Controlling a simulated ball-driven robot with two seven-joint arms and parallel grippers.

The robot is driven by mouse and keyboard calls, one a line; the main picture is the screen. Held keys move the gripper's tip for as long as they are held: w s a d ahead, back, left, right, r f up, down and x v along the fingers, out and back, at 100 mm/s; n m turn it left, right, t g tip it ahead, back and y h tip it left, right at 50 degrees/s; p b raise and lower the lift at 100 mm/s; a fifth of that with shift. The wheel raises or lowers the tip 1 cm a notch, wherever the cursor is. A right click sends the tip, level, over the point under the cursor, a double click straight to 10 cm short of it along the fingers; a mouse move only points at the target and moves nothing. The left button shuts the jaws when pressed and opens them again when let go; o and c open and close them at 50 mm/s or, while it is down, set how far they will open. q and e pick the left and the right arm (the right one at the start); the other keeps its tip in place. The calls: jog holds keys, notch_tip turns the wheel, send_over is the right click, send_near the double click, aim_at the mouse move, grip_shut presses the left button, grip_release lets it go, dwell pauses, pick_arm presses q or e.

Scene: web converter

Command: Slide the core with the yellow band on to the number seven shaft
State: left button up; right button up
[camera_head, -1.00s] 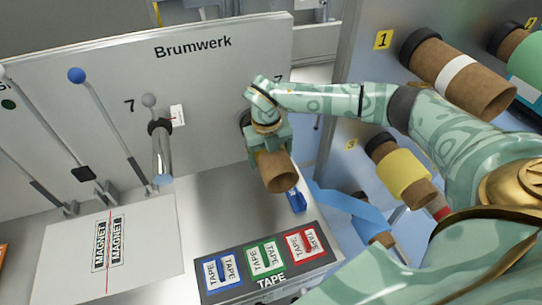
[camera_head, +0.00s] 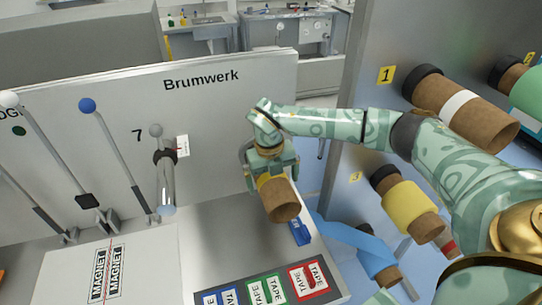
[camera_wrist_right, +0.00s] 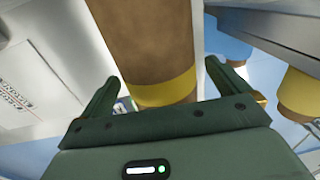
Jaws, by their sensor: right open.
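The brown core with the yellow band (camera_head: 280,205) juts out from the Brumwerk panel (camera_head: 220,110), right of its middle. Its open end faces me, tilted slightly downward. My right gripper (camera_head: 273,176) is around its banded part, fingers spread. In the right wrist view the core (camera_wrist_right: 150,45) runs between the open fingers, with a gap on each side and the yellow band (camera_wrist_right: 163,90) near the palm. A shaft inside the core is hidden, so I cannot tell how far it is on. A bare shaft (camera_head: 167,187) marked 7 stands to the left. My left gripper is out of view.
A tape tray (camera_head: 240,290) and a blue item (camera_head: 299,231) lie below the core. Levers (camera_head: 112,150) stand at left. The rack (camera_head: 400,60) at right holds several cores, one with a wide yellow wrap (camera_head: 409,207), close beside my right arm.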

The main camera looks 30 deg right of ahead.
notch_tip(320, 180, up, 14)
jog(key=a, duration=0.1)
jog(key=shift+r, duration=0.2)
jog(key=shift+f, duration=0.1)
